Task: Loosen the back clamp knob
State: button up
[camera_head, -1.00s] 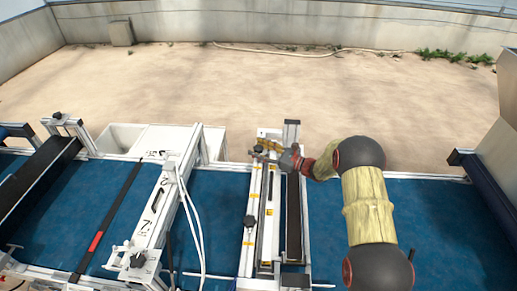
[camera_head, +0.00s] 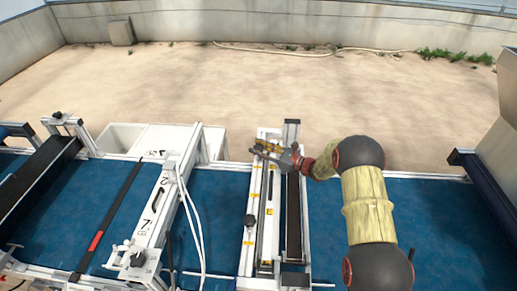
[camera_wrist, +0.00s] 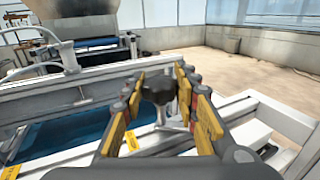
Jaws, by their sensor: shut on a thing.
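The back clamp knob (camera_wrist: 158,90) is black and lobed. In the wrist view it sits between the two orange-padded fingers of my gripper (camera_wrist: 160,82), which is shut on it. In the head view my gripper (camera_head: 257,149) is at the far end of the white clamp rail (camera_head: 252,189), coming in from the right, and its fingers mostly hide the back knob. A second black knob (camera_head: 249,221) stands free on the same rail, nearer the front.
A blue belt (camera_head: 222,186) runs under the frames. A white gantry (camera_head: 161,205) with white hoses stands to the left of the rail. A dark bar (camera_head: 293,216) lies close along the rail's right side. Sandy floor (camera_head: 230,90) behind the machine is open.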

jog(key=shift+w+f+n+g+b, duration=0.1)
jog(key=shift+n+g+b, duration=0.2)
jog(key=shift+g+b, duration=0.15)
jog(key=shift+f+n+g+y+b, duration=0.1)
jog(key=shift+n+g+y+b, duration=0.5)
jog(key=shift+b, duration=0.3)
jog(key=n+g+b, duration=0.2)
jog(key=g+b, duration=0.1)
jog(key=shift+f+g, duration=0.15)
jog(key=shift+g, duration=0.1)
jog(key=n+g+b, duration=0.2)
jog(key=g, duration=0.1)
jog(key=shift+g+y+b, duration=0.3)
jog(key=shift+g+b, duration=0.1)
jog(key=shift+r+n+g+b, duration=0.2)
jog(key=shift+n+g+b, duration=0.15)
jog(key=shift+n+g, duration=0.25)
jog(key=shift+r+n+g, duration=0.15)
jog(key=shift+n+g, duration=0.15)
jog(key=shift+g, duration=0.2)
jog(key=o, duration=1.1)
jog(key=shift+o, duration=0.2)
